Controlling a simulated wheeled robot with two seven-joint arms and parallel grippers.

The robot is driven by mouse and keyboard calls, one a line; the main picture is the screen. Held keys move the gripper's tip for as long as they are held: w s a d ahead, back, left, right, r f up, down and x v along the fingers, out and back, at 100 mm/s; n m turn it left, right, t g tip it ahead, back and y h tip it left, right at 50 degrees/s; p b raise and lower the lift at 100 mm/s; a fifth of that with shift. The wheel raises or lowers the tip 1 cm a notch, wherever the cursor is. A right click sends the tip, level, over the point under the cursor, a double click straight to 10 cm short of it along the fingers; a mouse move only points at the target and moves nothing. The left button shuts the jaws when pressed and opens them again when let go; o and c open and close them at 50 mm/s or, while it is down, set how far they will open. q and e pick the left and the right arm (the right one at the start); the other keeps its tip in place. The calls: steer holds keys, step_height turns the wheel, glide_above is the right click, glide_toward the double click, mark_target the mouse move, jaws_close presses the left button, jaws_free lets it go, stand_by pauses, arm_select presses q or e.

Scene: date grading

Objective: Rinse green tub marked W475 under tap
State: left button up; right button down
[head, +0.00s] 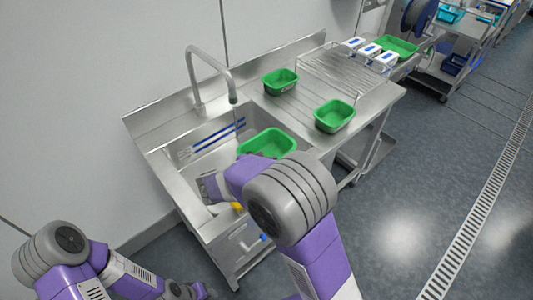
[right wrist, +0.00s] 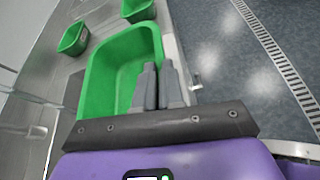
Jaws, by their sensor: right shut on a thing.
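A green tub (head: 268,141) is over the right part of the sink basin (head: 190,152), to the right of and below the end of the tap (head: 231,92). In the right wrist view the tub (right wrist: 105,85) looks empty, and my right gripper (right wrist: 159,66) is shut on its side wall near the rim. In the head view my right arm hides that gripper and the tub's near side. No W475 mark can be read. My left arm is at the lower left, away from the sink; its fingers are not seen.
Two other green tubs, one at the back (head: 280,81) and one at the front (head: 334,116), stand on the drainboard (head: 300,108) to the right. White boxes (head: 369,51) and another green tub (head: 399,47) are farther back. A cart (head: 462,50) stands at upper right.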

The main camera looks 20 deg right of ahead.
mark_target(252, 146)
steer(key=shift+w+a+r, duration=0.1)
steer(key=shift+w+a, duration=0.1)
steer(key=shift+a, duration=0.05)
steer(key=shift+w+a, duration=0.15)
steer(key=shift+w, duration=0.2)
steer(key=w, duration=0.2)
steer(key=w+a, duration=0.1)
steer(key=w, duration=0.1)
steer(key=w+a, duration=0.1)
steer(key=w, duration=0.2)
steer(key=shift+a, duration=0.2)
arm_select(q)
steer(key=shift+s+r+p, duration=0.15)
steer(key=shift+r+p, duration=0.95)
steer(key=shift+s+r+p, duration=0.15)
steer(key=shift+r+p, duration=0.9)
steer(key=shift+r, duration=0.05)
arm_select(e)
steer(key=w+a, duration=0.2)
steer(key=w, duration=0.4)
steer(key=shift+a, duration=0.1)
arm_select(q)
steer(key=shift+r, duration=0.1)
arm_select(e)
steer(key=shift+w+d, duration=0.1)
steer(key=shift+d, duration=0.1)
